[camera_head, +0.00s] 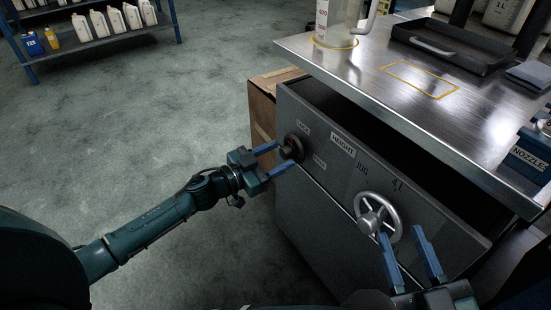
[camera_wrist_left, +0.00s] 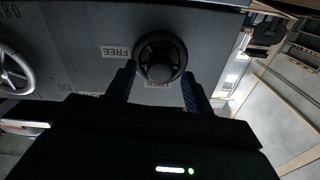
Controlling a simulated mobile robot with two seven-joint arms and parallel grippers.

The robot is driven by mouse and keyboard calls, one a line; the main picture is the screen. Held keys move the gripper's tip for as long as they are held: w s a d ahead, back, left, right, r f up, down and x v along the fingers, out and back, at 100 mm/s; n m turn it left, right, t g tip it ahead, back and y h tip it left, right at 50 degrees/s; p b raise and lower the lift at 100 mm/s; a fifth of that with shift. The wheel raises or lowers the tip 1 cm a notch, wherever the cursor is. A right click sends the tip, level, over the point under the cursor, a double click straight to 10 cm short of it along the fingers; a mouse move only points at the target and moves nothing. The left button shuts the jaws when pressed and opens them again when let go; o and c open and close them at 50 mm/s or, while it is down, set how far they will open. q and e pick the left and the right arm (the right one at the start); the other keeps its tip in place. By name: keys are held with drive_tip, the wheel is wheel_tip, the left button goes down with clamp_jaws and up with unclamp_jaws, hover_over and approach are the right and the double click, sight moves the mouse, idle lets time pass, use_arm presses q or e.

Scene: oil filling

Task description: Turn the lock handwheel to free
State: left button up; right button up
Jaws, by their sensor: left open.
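The lock handwheel (camera_head: 291,148) is a small dark wheel on the grey cabinet front, between the LOCK label (camera_head: 303,128) and the FREE label (camera_head: 320,163). My left gripper (camera_head: 284,154) is open with its blue fingers on either side of the wheel. In the left wrist view the wheel (camera_wrist_left: 160,57) sits between the fingertips, toward their far end; I cannot tell whether they touch it. The FREE label (camera_wrist_left: 116,51) is left of it, and the LOCK label is partly hidden. My right gripper (camera_head: 401,236) is open and empty, by the silver height handwheel (camera_head: 391,207).
A steel worktop (camera_head: 480,130) overhangs the cabinet (camera_head: 330,225) and carries a clear jug (camera_head: 337,22) and a black tray (camera_head: 452,47). A cardboard box (camera_head: 263,110) stands behind the cabinet. A shelf with bottles (camera_head: 100,42) is far left. Open floor lies left.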

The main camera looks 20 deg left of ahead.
use_arm(q)
drive_tip(key=shift+c, duration=0.2)
drive_tip(key=c, duration=0.9)
drive_tip(key=shift+m, duration=0.3)
drive_tip(key=m+p, duration=0.1)
drive_tip(key=m, duration=0.7)
drive_tip(key=shift+f+m+p, duration=0.1)
drive_tip(key=shift+m+p, duration=0.25)
drive_tip(key=shift+m, duration=0.05)
drive_tip(key=m, duration=0.4)
drive_tip(key=shift+m, duration=0.3)
drive_tip(key=shift+m+b, duration=0.65)
drive_tip(key=shift+m, duration=1.35)
